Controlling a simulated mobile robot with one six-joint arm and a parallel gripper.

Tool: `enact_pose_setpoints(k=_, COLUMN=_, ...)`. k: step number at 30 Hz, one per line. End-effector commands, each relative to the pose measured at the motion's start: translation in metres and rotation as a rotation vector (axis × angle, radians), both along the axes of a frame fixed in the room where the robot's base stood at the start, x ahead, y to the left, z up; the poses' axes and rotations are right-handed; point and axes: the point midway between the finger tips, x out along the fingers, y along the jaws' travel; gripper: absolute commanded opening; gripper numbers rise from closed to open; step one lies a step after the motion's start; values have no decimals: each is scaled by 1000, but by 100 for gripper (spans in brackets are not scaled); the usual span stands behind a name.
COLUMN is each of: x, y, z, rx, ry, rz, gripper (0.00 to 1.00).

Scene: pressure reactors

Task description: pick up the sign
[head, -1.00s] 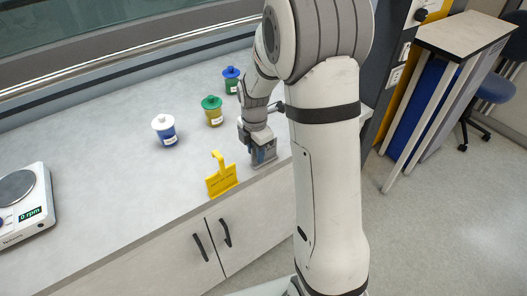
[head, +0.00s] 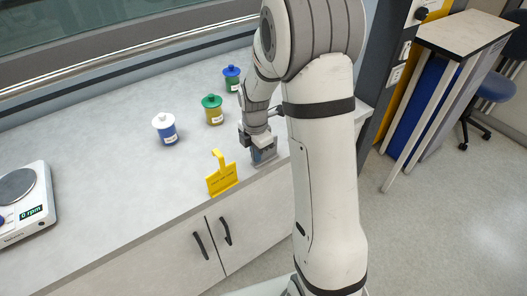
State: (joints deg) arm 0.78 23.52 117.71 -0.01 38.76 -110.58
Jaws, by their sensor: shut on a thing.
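The yellow sign (head: 222,182) stands on the counter near its front edge, with a hooked stem rising from a flat plate. Its dark lettering is too small to read. My gripper (head: 263,152) is to the right of the sign, low over the counter near the front edge, with a gap between them. It is shut on a small blue-grey block (head: 265,156), whose upper part the fingers hide. I cannot tell whether the block touches the counter.
White-and-blue (head: 165,130), green-lidded (head: 213,112) and blue-lidded (head: 232,80) reactors stand behind on the counter (head: 110,170). A stirrer plate (head: 22,205) reading 0 rpm is at the left. The counter between it and the sign is clear.

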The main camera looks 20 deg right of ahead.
Motion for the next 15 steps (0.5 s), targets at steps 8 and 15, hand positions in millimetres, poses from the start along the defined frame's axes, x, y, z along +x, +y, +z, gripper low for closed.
enact_pose_setpoints(k=8, x=1, y=0, z=5, rx=0, ry=-2, rz=-1, gripper=0)
enact_pose_setpoints(k=15, x=1, y=0, z=46, rx=0, ry=-8, rz=-1, gripper=0)
